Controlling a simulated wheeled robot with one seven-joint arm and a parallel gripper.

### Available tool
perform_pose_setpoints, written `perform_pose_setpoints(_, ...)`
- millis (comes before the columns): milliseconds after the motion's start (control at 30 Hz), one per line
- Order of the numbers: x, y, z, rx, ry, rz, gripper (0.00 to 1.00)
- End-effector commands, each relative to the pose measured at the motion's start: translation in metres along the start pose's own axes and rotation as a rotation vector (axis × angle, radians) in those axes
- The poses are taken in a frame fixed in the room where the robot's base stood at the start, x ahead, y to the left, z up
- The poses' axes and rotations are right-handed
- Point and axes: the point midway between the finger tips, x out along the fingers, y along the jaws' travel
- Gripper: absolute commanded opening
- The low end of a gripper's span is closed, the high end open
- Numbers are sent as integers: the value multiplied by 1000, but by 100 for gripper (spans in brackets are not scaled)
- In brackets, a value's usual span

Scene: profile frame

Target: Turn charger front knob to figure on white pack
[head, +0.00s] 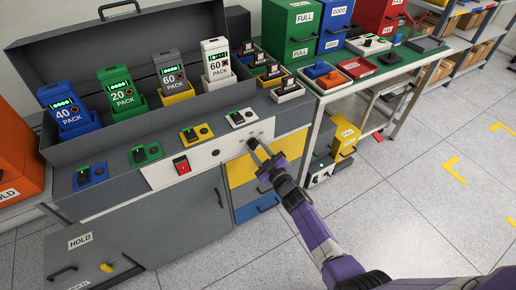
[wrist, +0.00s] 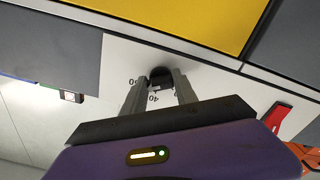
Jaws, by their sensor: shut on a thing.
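The white pack (head: 217,62) stands upright in its bay at the right of the charger (head: 75,150) and reads 60. The front knob (wrist: 160,76) is dark and round, on the charger's white front panel (wrist: 115,60). My gripper (head: 260,151) is at the right end of that panel in the head view. In the wrist view my gripper (wrist: 158,88) has its two fingers on either side of the knob, shut on it. Figures are printed around the knob; a 40 shows between the fingers, others are partly covered.
Blue (head: 65,107), green (head: 120,92) and grey (head: 171,75) packs reading 40, 20 and 60 stand left of the white one. A red switch (head: 181,165) is left on the front panel.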

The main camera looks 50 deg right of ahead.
Motion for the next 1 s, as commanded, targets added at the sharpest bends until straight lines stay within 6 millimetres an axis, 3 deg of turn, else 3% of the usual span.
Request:
perform_pose_setpoints(467,-1,0,2,18,-5,0,0)
perform_pose_setpoints(500,-1,0,2,18,-5,0,36)
perform_pose_setpoints(600,-1,0,2,17,-4,0,56)
perform_pose_setpoints(1000,-5,0,1,15,-2,0,56)
